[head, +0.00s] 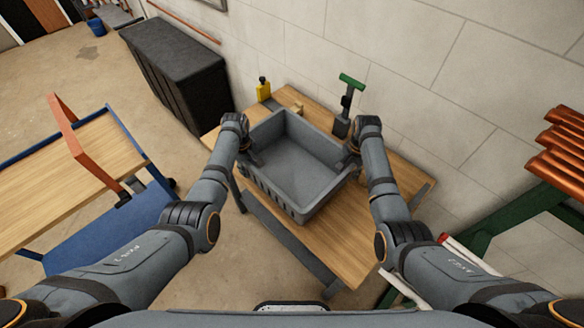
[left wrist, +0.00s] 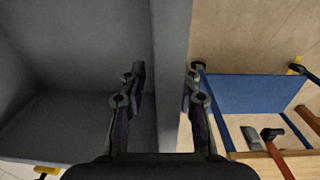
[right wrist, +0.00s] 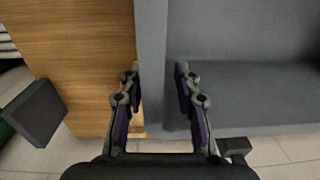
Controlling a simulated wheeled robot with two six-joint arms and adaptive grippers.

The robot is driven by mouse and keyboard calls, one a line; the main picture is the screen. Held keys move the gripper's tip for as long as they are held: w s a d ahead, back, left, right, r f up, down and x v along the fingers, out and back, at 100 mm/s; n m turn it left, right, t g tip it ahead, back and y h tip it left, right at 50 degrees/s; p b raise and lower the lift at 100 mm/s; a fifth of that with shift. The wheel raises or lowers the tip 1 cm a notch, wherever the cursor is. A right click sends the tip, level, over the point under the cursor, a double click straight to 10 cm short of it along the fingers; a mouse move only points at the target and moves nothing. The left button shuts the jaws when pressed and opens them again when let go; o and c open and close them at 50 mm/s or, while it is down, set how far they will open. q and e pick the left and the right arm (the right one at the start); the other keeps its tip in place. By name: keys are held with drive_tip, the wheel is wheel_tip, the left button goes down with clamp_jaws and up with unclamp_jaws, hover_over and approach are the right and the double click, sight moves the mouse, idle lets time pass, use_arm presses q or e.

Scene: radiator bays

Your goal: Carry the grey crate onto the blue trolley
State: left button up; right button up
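The grey crate (head: 292,165) is empty and looks level, over the wooden workbench (head: 345,235); its near-left side hides the bench edge there. My left gripper (left wrist: 167,72) straddles the crate's left wall, one finger inside and one outside. It looks open, with small gaps to the wall. My right gripper (right wrist: 155,75) straddles the opposite wall the same way and also looks open, with a gap on the inner side.
A green-handled tool (head: 345,105) and a yellow bottle (head: 263,90) stand on the bench behind the crate. A black cabinet (head: 175,70) stands at the back left. Copper pipes (head: 560,145) lie on a green rack at right. Floor shows between bench and trolley.

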use_arm(q)
drive_tip(key=shift+s+f, duration=0.15)
drive_tip(key=shift+f, duration=0.4)
use_arm(e)
drive_tip(key=shift+s+f, duration=0.15)
drive_tip(key=shift+f, duration=0.4)
use_arm(q)
drive_tip(key=shift+w+f, duration=0.25)
drive_tip(key=shift+f, duration=0.05)
use_arm(e)
drive_tip(key=shift+w+f, duration=0.25)
drive_tip(key=shift+f, duration=0.05)
use_arm(q)
drive_tip(key=shift+s+r, duration=0.15)
clamp_jaws()
use_arm(e)
drive_tip(key=shift+s+r, duration=0.1)
drive_tip(key=shift+s, duration=0.05)
clamp_jaws()
